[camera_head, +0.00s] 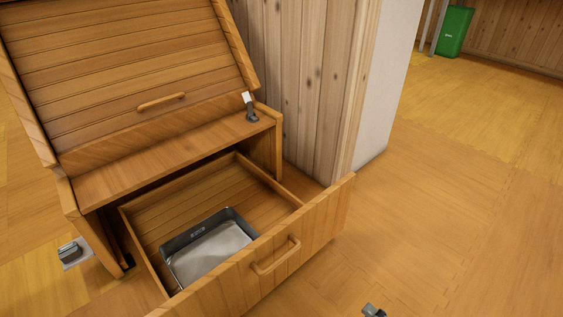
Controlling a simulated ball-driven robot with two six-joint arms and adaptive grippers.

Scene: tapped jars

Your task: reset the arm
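Neither of my arms can be made out in the head view, and I see no gripper that I can name for sure. A small grey and dark metal piece (373,311) is cut off by the bottom edge, right of centre. Too little of it shows to tell what it is.
A wooden cabinet (150,170) has its slatted lid (120,60) raised and its drawer (300,240) pulled out. A grey metal tray (210,248) lies inside the drawer. Small metal fittings sit on the cabinet ledge (250,108) and at left (70,252).

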